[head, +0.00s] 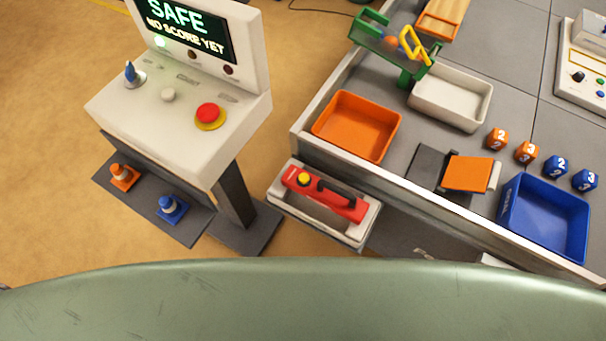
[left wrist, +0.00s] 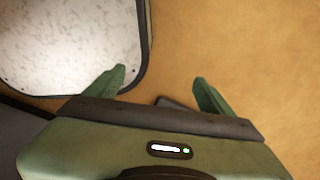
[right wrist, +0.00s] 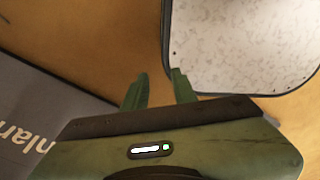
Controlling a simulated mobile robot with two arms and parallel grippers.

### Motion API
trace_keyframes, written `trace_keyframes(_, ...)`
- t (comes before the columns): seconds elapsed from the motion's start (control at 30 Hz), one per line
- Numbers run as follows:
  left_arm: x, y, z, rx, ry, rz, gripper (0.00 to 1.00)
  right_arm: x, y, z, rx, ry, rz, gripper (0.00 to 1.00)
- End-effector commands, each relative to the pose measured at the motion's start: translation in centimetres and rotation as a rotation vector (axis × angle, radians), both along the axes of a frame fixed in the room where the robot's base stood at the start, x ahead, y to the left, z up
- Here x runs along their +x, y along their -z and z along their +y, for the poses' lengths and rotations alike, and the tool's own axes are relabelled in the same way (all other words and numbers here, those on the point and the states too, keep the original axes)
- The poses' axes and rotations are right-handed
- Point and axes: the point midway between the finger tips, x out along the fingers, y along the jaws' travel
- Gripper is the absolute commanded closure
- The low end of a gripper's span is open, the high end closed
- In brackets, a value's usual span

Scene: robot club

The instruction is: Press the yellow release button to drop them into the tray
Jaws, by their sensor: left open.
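A round yellow button (head: 304,180) sits on a red handheld device (head: 335,199), which lies in a white holder (head: 318,226) at the table's near side. A green frame (head: 370,42) with a yellow handle-like part (head: 414,46) stands at the back of the table; small orange and blue things show in it, too small to make out. A white tray (head: 463,93) is just right of it. My left gripper (left wrist: 160,78) is open and empty. My right gripper (right wrist: 159,75) has its fingers a little apart with nothing between them. Neither gripper shows in the head view.
A console (head: 180,110) with a screen and a red button (head: 208,113) on a yellow base stands left. An orange bin (head: 357,125), a blue bin (head: 545,217) and several numbered orange and blue pieces (head: 526,151) are on the table.

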Motion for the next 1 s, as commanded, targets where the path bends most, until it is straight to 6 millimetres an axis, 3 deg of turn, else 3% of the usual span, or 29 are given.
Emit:
trace_keyframes(0.03,-0.1,0.0,-0.1,-0.002,-0.001,0.001,0.17,0.0,0.0,-0.2,-0.002,-0.001,0.0,0.91)
trace_keyframes(0.07,-0.1,0.0,-0.2,-0.003,-0.001,0.002,0.17,0.0,0.0,-0.3,-0.003,-0.002,-0.001,0.99)
trace_keyframes(0.1,-0.1,0.0,-0.4,-0.004,-0.002,0.002,0.17,0.0,0.0,-0.4,-0.005,-0.002,-0.001,1.0)
trace_keyframes(0.37,-0.2,0.0,-1.4,-0.017,-0.003,0.004,0.17,0.0,0.0,-1.0,-0.011,-0.003,0.0,1.0)
trace_keyframes(1.0,-0.3,0.0,-0.9,-0.01,0.001,0.004,0.17,0.0,0.0,-1.2,-0.014,0.0,0.001,1.0)
